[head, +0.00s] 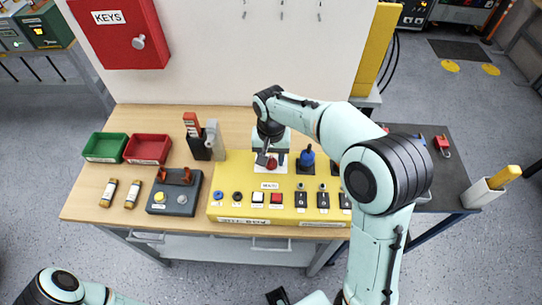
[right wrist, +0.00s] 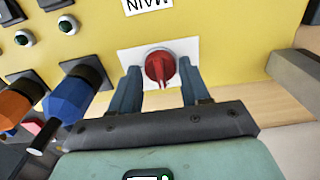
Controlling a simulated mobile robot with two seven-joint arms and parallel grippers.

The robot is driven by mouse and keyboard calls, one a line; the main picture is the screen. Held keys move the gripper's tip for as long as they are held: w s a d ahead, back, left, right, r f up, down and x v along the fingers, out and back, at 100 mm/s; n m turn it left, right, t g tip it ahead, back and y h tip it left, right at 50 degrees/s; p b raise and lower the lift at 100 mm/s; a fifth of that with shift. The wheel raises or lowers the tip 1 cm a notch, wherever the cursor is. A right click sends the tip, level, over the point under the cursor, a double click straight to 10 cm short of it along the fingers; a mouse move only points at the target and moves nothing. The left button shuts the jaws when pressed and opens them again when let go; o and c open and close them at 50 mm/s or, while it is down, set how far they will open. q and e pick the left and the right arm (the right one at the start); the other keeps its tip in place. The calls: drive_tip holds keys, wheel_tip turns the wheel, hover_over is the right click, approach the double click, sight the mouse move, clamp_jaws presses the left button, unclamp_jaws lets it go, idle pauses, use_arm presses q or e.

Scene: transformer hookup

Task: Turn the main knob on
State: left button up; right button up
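The main knob (right wrist: 160,68) is a round red knob on a white plate of the yellow control box, beside a label reading MAIN. In the head view the red knob (head: 272,163) shows just below my right gripper (head: 268,156). In the right wrist view my right gripper (right wrist: 160,80) is open, with one finger on each side of the knob. A gap shows between each fingertip and the knob, and I cannot tell how far the tips are from the plate. My left gripper does not show clearly; only part of that arm is at the bottom left.
The yellow box (head: 238,208) holds several buttons and switches. A blue connector (head: 307,157) stands just right of the knob. Green (head: 105,147) and red (head: 147,149) trays, two fuses and a grey tester (head: 174,199) lie left on the wooden table.

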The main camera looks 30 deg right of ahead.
drive_tip(key=c, duration=0.6)
drive_tip(key=shift+o, duration=0.2)
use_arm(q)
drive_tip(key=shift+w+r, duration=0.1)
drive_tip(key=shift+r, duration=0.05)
use_arm(e)
drive_tip(key=shift+r+m, duration=0.1)
drive_tip(key=shift+m, duration=0.2)
drive_tip(key=m+p, duration=0.1)
drive_tip(key=m, duration=0.1)
drive_tip(key=shift+m, duration=0.4)
drive_tip(key=m, duration=0.3)
drive_tip(key=shift+m+p, duration=0.3)
drive_tip(key=shift+p, duration=0.05)
drive_tip(key=m+p, duration=0.1)
drive_tip(key=m, duration=0.4)
use_arm(q)
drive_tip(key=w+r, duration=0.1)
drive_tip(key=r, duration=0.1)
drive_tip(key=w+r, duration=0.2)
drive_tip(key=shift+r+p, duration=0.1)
drive_tip(key=shift+p, duration=0.3)
use_arm(e)
drive_tip(key=m, duration=0.5)
drive_tip(key=shift+m, duration=0.4)
